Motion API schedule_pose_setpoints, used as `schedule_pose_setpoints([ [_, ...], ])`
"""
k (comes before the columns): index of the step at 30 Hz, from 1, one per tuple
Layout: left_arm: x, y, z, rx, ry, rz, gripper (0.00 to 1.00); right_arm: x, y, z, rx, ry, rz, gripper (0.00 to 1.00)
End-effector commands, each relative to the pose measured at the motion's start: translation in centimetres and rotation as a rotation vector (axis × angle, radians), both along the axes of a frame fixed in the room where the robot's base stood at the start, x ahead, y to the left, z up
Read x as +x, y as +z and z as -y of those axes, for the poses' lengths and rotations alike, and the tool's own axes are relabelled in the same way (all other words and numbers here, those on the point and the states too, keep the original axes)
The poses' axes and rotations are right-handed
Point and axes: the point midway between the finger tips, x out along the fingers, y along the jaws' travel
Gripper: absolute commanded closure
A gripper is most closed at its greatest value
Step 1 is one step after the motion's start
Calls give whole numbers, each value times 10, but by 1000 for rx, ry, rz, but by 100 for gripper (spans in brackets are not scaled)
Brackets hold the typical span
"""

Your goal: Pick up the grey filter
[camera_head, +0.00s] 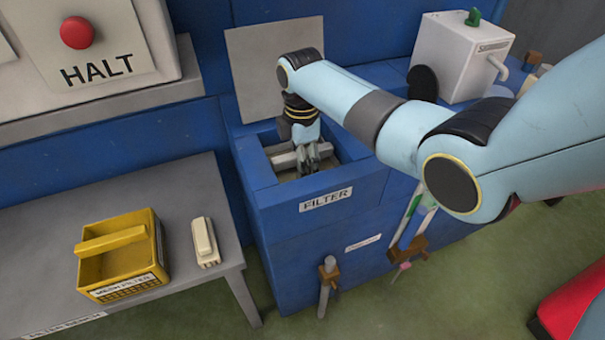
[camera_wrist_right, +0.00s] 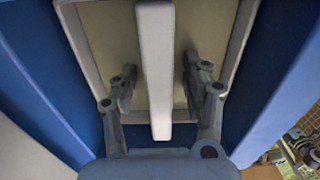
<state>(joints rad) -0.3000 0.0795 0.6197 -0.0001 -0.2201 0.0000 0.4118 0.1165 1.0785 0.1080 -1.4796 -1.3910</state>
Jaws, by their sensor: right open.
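The grey filter (camera_head: 284,160) sits inside the open blue box labelled FILTER (camera_head: 262,200). In the right wrist view its pale grey handle bar (camera_wrist_right: 157,55) runs up the middle over a beige panel with a light frame. My right gripper (camera_head: 308,165) reaches down into the box from above. In the wrist view the right gripper (camera_wrist_right: 160,88) is open, with one finger on each side of the bar and a visible gap to both sides. The gripper hides part of the filter in the head view. My left gripper is not in view.
The box's lid (camera_head: 262,75) stands raised behind it. A grey bench (camera_head: 190,255) at left holds a yellow mesh filter (camera_head: 122,262) and a small cream block (camera_head: 205,243). A white unit with a spout (camera_head: 455,55) stands at back right. Brown-clamped rods (camera_head: 328,275) stand at the box's front.

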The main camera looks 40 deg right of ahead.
Motion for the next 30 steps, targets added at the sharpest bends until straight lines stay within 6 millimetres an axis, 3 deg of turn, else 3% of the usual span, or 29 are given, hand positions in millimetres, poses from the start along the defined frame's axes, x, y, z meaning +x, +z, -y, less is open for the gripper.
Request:
schedule_pose_setpoints([
  [3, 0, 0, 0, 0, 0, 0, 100, 0, 1, 0, 0, 0, 1, 52],
  [14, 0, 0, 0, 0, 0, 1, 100, 0, 1, 0, 0, -1, 0, 99],
  [30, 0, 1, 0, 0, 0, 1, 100, 0, 1, 0, 0, -1, 2, 100],
])
